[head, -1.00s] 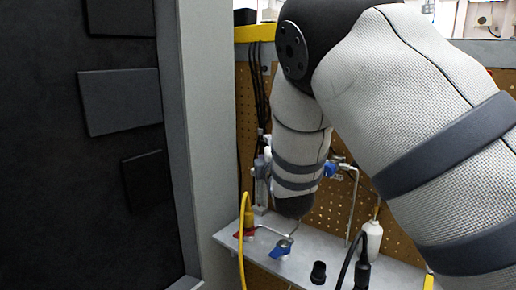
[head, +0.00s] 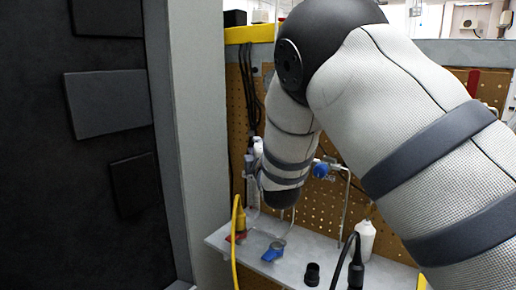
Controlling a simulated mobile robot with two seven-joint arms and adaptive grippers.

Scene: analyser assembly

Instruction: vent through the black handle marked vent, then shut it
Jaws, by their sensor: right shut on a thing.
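My right arm comes in from the right and reaches down to the fittings above the metal shelf. The right gripper (head: 281,207) is at its dark lower end, mostly hidden behind my wrist. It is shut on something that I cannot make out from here. The black vent handle does not show clearly; my arm covers part of the fittings. A blue valve handle (head: 321,170) is just right of my wrist. A second blue handle (head: 273,251) and a red handle (head: 237,238) are low on the shelf. My left gripper is not in view.
The grey shelf (head: 310,253) carries a black cap (head: 312,274), a white bottle (head: 365,239) and a black cable plug (head: 356,272). A yellow hose (head: 235,235) hangs at its left. A pegboard (head: 330,205) stands behind. A pale cabinet wall (head: 196,130) stands close on the left.

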